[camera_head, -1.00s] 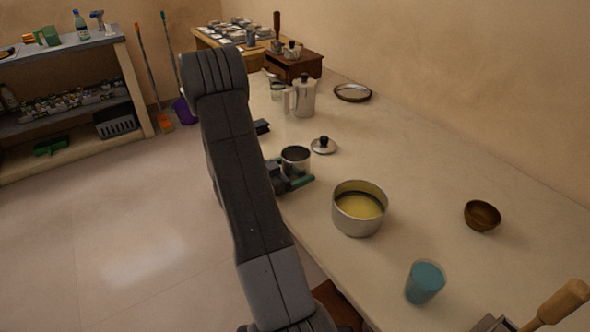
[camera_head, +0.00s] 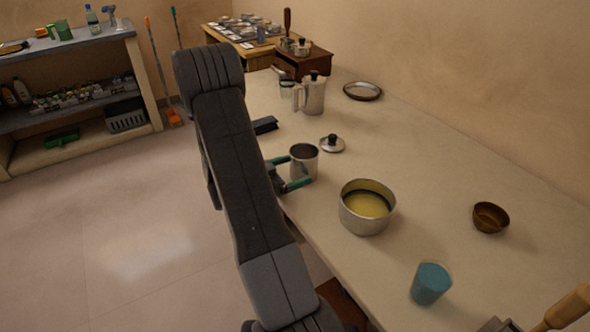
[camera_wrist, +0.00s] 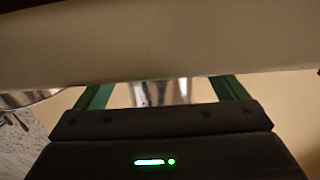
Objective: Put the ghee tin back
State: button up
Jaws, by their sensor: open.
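A shiny open metal tin (camera_head: 304,163), which I take for the ghee tin, stands upright near the table's left edge. My gripper (camera_head: 298,171) is open beside it, with one green finger on the near side and the other at its far left. In the wrist view the tin's metal side (camera_wrist: 160,92) shows between the two spread green fingers (camera_wrist: 163,92). I cannot tell whether either finger touches it. A lid with a black knob (camera_head: 332,144) lies just behind the tin.
A metal pot (camera_head: 314,94), a dark block (camera_head: 265,125) and a round tray (camera_head: 363,91) are farther back.

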jog(key=shift+v, duration=2.05)
jog(key=v, duration=1.3)
jog(key=shift+s+a, duration=0.2)
jog(key=shift+a, duration=0.15)
jog(key=x, duration=1.4)
jog(key=shift+x, duration=3.35)
jog(key=shift+w+d, duration=0.3)
jog(key=shift+d, duration=0.2)
